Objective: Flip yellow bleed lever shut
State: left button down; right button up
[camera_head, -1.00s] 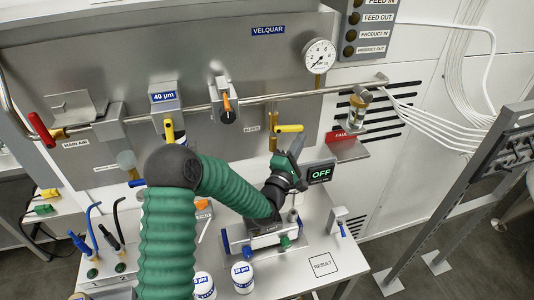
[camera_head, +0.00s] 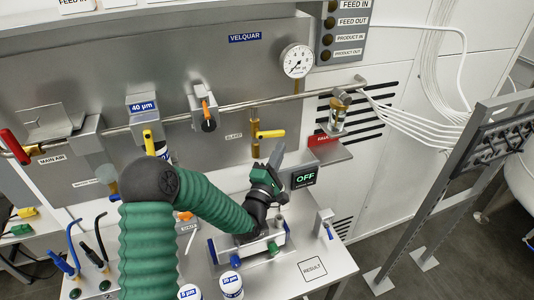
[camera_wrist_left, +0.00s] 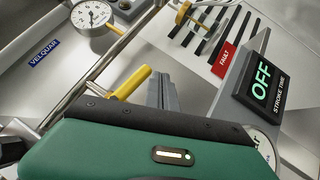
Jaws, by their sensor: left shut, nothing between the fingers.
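The yellow bleed lever (camera_head: 270,134) sits on a brass vertical pipe beside the BLEED label. Its handle sticks out to the right, roughly level in the head view. It also shows in the left wrist view (camera_wrist_left: 132,83), just left of the fingers. My left gripper (camera_head: 277,154) is shut and empty, its fingers pointing up just below and right of the lever's end. The shut fingers show in the left wrist view (camera_wrist_left: 162,92); I cannot tell whether they touch the lever. My right gripper is not in view.
The OFF display (camera_head: 305,177) and red FAULT sign (camera_head: 323,140) are close on the right. A pressure gauge (camera_head: 297,61) is above. Another yellow lever (camera_head: 149,142) and an orange-handled valve (camera_head: 206,108) are left. A metal fixture (camera_head: 247,243) stands on the bench below.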

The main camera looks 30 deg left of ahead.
pick_arm(q)
jog(key=v, duration=0.5)
jog(key=shift+f+b, duration=0.1)
jog(key=shift+b, duration=0.3)
jog(key=shift+s+f, duration=0.1)
